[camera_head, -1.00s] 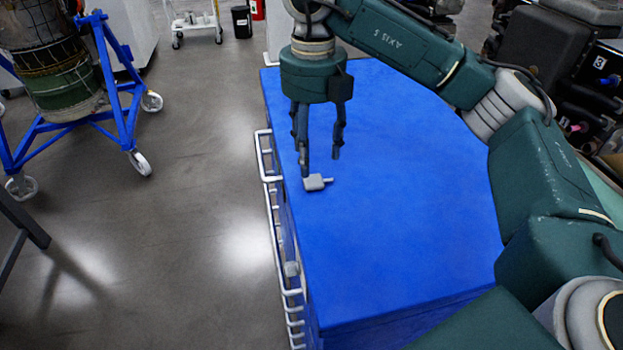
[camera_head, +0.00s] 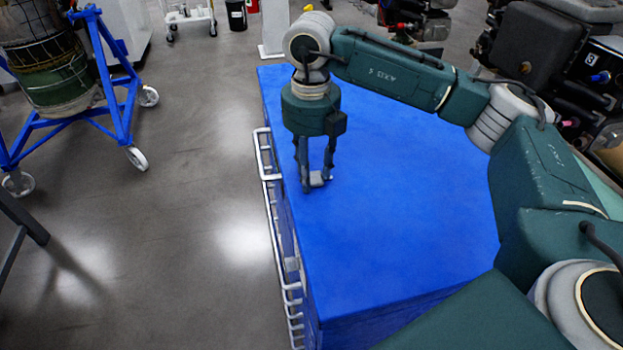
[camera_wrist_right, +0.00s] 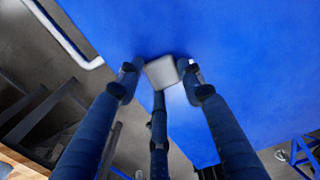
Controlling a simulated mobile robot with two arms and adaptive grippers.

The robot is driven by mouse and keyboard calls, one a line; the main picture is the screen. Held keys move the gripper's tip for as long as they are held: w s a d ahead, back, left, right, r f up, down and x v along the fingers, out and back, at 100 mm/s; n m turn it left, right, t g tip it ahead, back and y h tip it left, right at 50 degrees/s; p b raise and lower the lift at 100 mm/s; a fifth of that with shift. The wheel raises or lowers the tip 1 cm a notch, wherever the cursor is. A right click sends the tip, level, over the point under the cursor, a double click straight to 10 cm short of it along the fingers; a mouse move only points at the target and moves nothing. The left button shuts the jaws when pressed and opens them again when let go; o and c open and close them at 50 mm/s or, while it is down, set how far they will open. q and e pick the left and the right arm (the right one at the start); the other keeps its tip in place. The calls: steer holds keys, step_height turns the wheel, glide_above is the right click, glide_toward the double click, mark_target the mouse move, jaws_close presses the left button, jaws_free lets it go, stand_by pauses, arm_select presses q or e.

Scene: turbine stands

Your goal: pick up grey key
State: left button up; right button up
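The grey key (camera_head: 316,180) is a small light grey block on the blue top of the cabinet (camera_head: 400,220), near its left edge. My right gripper (camera_head: 316,184) points straight down over it, with its fingers drawn in around the key at the level of the top. In the right wrist view the key (camera_wrist_right: 162,72) sits between the tips of two fingers, with the third finger below it. The tips appear to touch its sides. The fingers partly hide the key in the head view. My left gripper is not in view.
White rails (camera_head: 270,200) run along the cabinet's left side. The rest of the blue top is clear. A blue wheeled stand (camera_head: 122,110) holding a turbine part is at the left. Dark machinery (camera_head: 550,50) stands at the upper right. Open floor lies to the left.

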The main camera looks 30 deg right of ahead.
mark_target(311, 177)
steer(key=shift+r, duration=0.1)
steer(key=shift+r, duration=0.25)
step_height(311, 177, up, 7)
steer(key=shift+w+f+b, duration=0.1)
steer(key=shift+b, duration=0.9)
step_height(311, 177, up, 12)
steer(key=shift+f+p, duration=0.2)
steer(key=shift+p, duration=0.45)
steer(key=shift+o, duration=0.2)
steer(key=shift+r, duration=0.45)
steer(key=shift+o, duration=0.8)
jaws_close()
